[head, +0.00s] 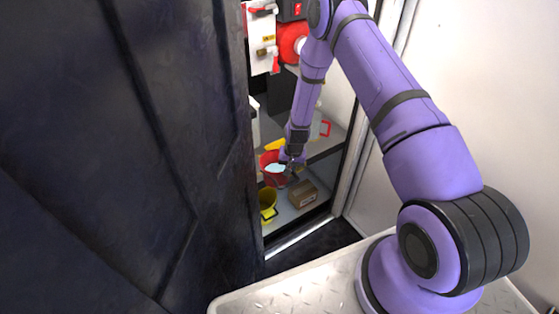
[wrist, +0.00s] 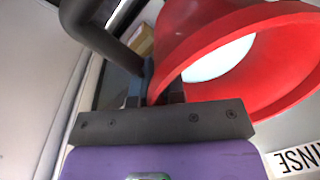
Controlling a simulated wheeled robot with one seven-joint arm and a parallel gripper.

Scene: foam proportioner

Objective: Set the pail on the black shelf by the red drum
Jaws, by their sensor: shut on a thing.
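A red pail (head: 268,160) with something pale inside is low in the cabinet in the head view. In the wrist view the red pail (wrist: 205,38) fills the upper right, tilted in the picture. My gripper (head: 289,168) is at its right side; in the wrist view my gripper (wrist: 155,92) is shut on the pail's rim. A round red part (head: 290,42), perhaps the red drum, is higher up at the back. I cannot tell for sure which surface is the black shelf.
A yellow bucket (head: 267,203) and a brown carton (head: 302,194) stand close by on the grey floor of the cabinet. A dark door (head: 120,150) covers the left. A door frame (head: 362,150) and white wall bound the right. A label (wrist: 297,160) shows in the wrist view.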

